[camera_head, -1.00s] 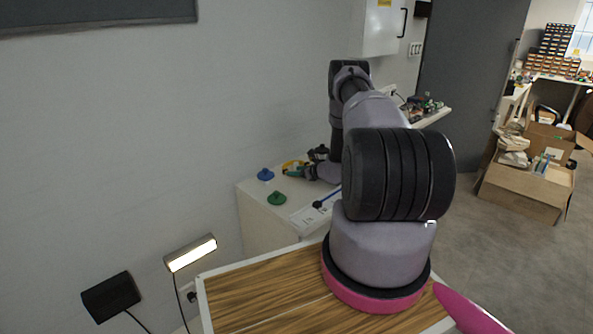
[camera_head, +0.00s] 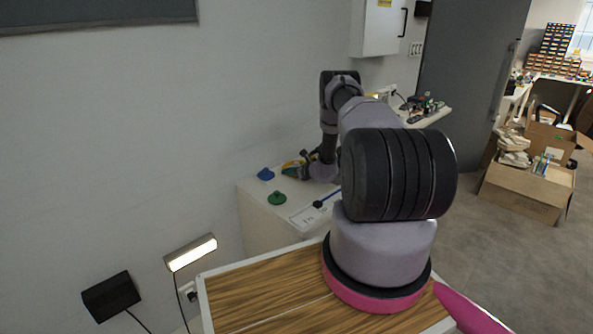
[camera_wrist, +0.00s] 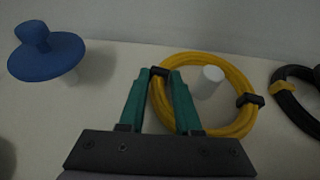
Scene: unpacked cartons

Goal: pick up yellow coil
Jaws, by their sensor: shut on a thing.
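The yellow coil (camera_wrist: 245,85) is a ring of cable with black clips in the wrist view. A white peg (camera_wrist: 209,82) shows inside the ring. My gripper (camera_wrist: 164,80) has its two teal fingers on either side of the coil's left part, near a black clip, and is shut on it. In the head view, the coil (camera_head: 290,164) is small and partly hidden by my gripper (camera_head: 292,170) over the white cabinet top. I cannot tell whether the coil is lifted.
A blue knobbed disc (camera_wrist: 46,58) is left of the coil, and a black coil (camera_wrist: 299,103) with a yellow tie is to its right. In the head view, a green disc (camera_head: 277,198) sits nearer on the white cabinet (camera_head: 262,230). The wall is close behind.

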